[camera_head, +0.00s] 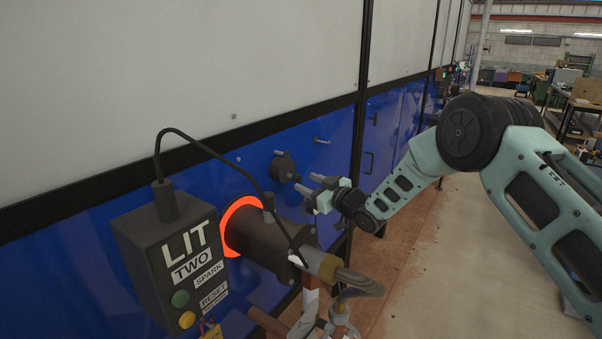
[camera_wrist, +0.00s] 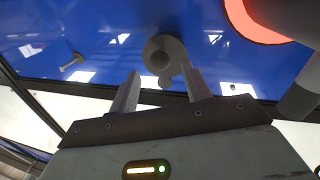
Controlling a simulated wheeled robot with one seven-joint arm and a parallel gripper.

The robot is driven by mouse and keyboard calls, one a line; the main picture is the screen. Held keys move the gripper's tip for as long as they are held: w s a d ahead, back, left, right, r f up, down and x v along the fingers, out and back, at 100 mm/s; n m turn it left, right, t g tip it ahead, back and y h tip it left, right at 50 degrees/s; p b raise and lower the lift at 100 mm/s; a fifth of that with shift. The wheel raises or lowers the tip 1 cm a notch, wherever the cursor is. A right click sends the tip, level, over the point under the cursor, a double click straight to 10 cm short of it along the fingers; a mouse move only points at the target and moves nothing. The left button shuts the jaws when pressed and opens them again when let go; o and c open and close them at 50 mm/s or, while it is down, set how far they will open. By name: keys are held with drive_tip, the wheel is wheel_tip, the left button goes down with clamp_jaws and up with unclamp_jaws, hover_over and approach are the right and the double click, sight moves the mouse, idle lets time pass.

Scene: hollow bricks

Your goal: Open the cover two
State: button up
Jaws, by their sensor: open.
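A dark round cover (camera_head: 282,164) with a small protruding knob is on the blue wall panel, right of the burner's glowing ring. It also shows in the wrist view (camera_wrist: 163,52), just beyond and between my fingertips. My gripper (camera_head: 310,184) is open and empty, reaching toward the wall just right of and below the cover. In the wrist view its two fingers (camera_wrist: 160,75) stand apart, with a small round part of the cover near the gap. I cannot tell whether a finger touches it. The cover appears closed against the panel.
A control box (camera_head: 178,262) marked "LIT TWO" stands at left. The dark burner pipe (camera_head: 262,240), with an orange-red ring (camera_head: 232,211) and cables, sticks out below the cover. A small bolt-like handle (camera_head: 321,141) is up to the right. The floor (camera_head: 450,250) at right is open.

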sight(300, 179)
drive_tip(key=shift+p+x, duration=0.6)
drive_tip(key=shift+x, duration=1.4)
clamp_jaws()
